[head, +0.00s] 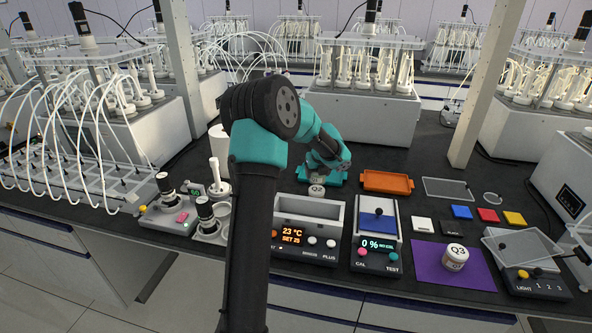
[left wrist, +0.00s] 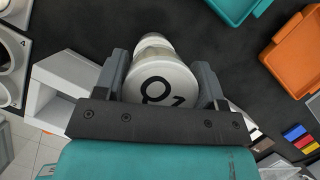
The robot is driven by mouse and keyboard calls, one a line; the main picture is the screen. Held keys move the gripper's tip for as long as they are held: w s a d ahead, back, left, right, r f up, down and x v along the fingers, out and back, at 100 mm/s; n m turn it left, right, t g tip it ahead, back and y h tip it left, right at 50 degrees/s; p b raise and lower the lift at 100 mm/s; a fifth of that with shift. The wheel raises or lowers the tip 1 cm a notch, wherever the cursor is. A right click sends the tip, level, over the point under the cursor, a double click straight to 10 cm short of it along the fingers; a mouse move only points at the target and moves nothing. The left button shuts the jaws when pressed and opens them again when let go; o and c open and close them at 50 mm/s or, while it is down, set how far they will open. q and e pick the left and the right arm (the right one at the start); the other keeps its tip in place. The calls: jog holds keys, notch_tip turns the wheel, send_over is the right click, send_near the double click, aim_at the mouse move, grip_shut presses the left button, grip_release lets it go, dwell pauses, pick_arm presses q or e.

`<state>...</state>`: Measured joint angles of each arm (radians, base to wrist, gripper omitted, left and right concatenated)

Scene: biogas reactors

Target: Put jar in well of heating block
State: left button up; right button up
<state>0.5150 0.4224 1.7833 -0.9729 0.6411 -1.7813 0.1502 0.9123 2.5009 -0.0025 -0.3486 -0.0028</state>
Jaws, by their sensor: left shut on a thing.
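My left gripper (left wrist: 163,82) is shut on a white jar (left wrist: 160,88) whose lid is marked Q1, with one finger on either side. In the head view the jar (head: 317,190) shows small behind the heating block (head: 283,238), which reads 23 °C. The gripper there (head: 319,181) is small and partly hidden by my own arm. The block's open top faces up, but I cannot make out the inside of its well. A second jar, marked Q2 (head: 456,256), sits on a purple mat. My right gripper is not in view.
A teal tray (left wrist: 236,8) and an orange tray (head: 387,182) lie behind. A scale-like unit (head: 377,245) reading 0 % stands right of the heating block. Stirrer-like units (head: 168,206) stand to the left. Coloured squares (head: 488,215) lie at right.

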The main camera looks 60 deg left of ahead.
pick_arm(q)
jog(key=w+d+m, duration=0.2)
jog(key=w+d, duration=0.2)
jog(key=d, duration=0.4)
jog(key=w+d+m+t+h, duration=0.1)
jog(key=w+d+m, duration=0.1)
jog(key=w+d, duration=0.2)
jog(key=w+d+r+m+t, duration=0.1)
jog(key=w+d, duration=0.3)
jog(key=d, duration=0.7)
jog(key=shift+w+d+m+h, duration=0.2)
jog(key=shift+d+m+h, duration=0.1)
jog(key=shift+m, duration=0.6)
jog(key=w+d+r+m+h, duration=0.1)
jog(key=d+m, duration=0.5)
jog(key=d, duration=1.7)
jog(key=shift+w+d+r+t+h, duration=0.4)
jog(key=shift+w+h, duration=0.2)
jog(key=shift+w, duration=0.1)
